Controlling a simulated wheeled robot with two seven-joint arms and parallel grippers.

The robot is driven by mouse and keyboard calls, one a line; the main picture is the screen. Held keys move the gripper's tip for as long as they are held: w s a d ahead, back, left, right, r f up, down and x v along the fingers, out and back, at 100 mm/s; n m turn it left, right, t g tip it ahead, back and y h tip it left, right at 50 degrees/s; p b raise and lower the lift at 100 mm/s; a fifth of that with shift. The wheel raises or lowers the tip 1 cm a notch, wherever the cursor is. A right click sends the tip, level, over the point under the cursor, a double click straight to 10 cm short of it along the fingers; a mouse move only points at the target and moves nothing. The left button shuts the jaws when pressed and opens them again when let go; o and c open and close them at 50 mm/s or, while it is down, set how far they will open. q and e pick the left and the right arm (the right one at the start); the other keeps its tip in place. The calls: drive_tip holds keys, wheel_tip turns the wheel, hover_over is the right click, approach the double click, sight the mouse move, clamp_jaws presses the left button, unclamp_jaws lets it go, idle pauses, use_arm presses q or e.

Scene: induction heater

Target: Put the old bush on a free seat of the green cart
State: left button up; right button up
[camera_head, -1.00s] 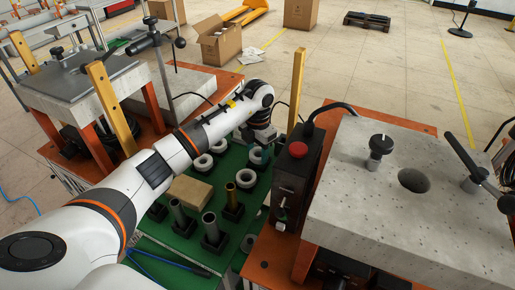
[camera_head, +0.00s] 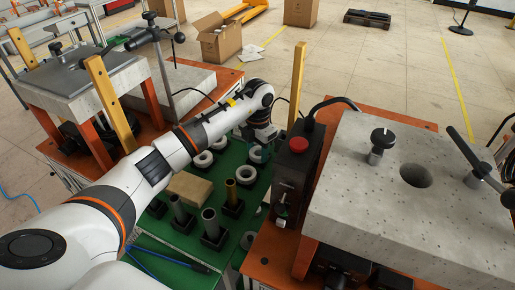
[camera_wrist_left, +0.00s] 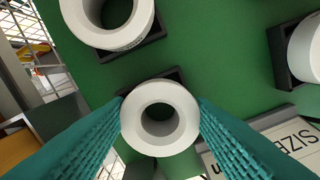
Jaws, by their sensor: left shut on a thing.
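In the left wrist view a white ring-shaped bush (camera_wrist_left: 160,92) sits between the teal fingers of my left gripper (camera_wrist_left: 160,120), which is shut on it. A dark square seat shows behind the bush, on the green cart (camera_wrist_left: 215,50). I cannot tell whether the bush rests in that seat or hangs just above it. In the head view my left gripper (camera_head: 260,154) is low over the far right part of the green cart (camera_head: 175,246), and the held bush is mostly hidden. My right gripper is not in view.
Other white rings (camera_head: 204,159) sit in dark seats nearby. Dark and brass-coloured cylinders (camera_head: 231,194) stand upright nearer me, beside a tan block (camera_head: 189,188). A control box with a red button (camera_head: 298,145) and a concrete-topped bench (camera_head: 400,230) stand close on the right.

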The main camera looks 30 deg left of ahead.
use_arm(q)
drive_tip(key=shift+f, duration=0.15)
drive_tip(key=o, duration=1.2)
drive_tip(key=shift+c, duration=0.2)
wheel_tip(320, 180, up, 12)
drive_tip(key=b, duration=0.1)
